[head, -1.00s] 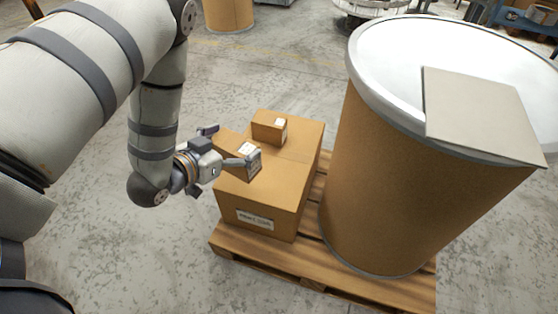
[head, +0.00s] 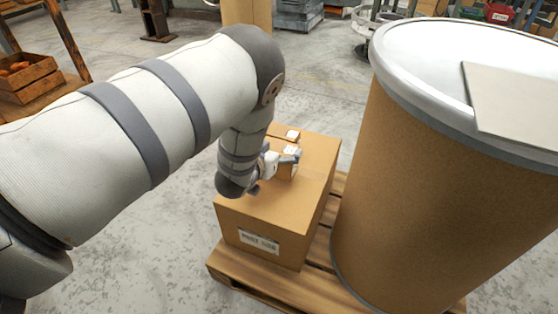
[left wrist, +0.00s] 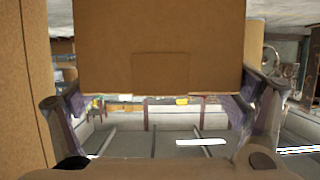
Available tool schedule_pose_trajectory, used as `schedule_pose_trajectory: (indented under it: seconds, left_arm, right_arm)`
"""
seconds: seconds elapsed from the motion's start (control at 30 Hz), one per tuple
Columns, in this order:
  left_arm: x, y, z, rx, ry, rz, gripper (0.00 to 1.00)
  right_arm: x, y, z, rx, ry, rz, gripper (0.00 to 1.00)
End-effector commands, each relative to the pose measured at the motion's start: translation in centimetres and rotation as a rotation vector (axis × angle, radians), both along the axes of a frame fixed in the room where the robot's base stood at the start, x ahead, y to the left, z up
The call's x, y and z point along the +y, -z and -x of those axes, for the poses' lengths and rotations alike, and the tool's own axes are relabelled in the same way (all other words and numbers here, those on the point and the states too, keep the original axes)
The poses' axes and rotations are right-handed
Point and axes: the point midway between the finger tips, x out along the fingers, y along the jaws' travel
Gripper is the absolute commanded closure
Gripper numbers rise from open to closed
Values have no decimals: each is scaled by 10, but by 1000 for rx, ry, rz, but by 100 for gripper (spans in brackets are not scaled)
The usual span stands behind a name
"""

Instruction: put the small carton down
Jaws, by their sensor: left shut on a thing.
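The small carton (head: 288,171) is brown with a white label on top. My left gripper (head: 282,164) is shut on it, one finger on each side. In the left wrist view the carton's plain brown face (left wrist: 160,40) fills the upper middle between the two fingers. It is at the large carton (head: 262,212), over its top; I cannot tell whether it touches that top. A second small carton (head: 285,132) stands just behind it, partly hidden by my arm. My right gripper is not in view.
The large carton stands on a wooden pallet (head: 262,284). A tall brown drum (head: 420,190) with a white lid stands close on the right, a grey sheet (head: 515,100) on its lid. The front of the large carton's top is clear. A wooden crate (head: 28,78) is far left.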

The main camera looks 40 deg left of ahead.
Motion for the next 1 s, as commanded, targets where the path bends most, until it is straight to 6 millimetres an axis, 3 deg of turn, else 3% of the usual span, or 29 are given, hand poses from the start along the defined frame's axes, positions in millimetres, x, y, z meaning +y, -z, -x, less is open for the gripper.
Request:
schedule_pose_trajectory:
  seconds: [0.2, 0.5, 0.53, 0.57, 1.0]
  left_arm:
    - [-2, 37, -5, 1, 2, 0, 59]
    - [-2, 37, -5, -2, 1, 0, 59]
    - [-2, 39, -4, 2, 1, 1, 6]
    - [-2, 38, -4, 1, 1, 1, 0]
    - [-3, 32, 0, 0, 2, 1, 0]
  right_arm:
    - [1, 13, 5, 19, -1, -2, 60]
    - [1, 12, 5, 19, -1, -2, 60]
    - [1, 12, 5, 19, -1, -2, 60]
    - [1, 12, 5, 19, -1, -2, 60]
    - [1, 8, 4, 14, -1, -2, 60]
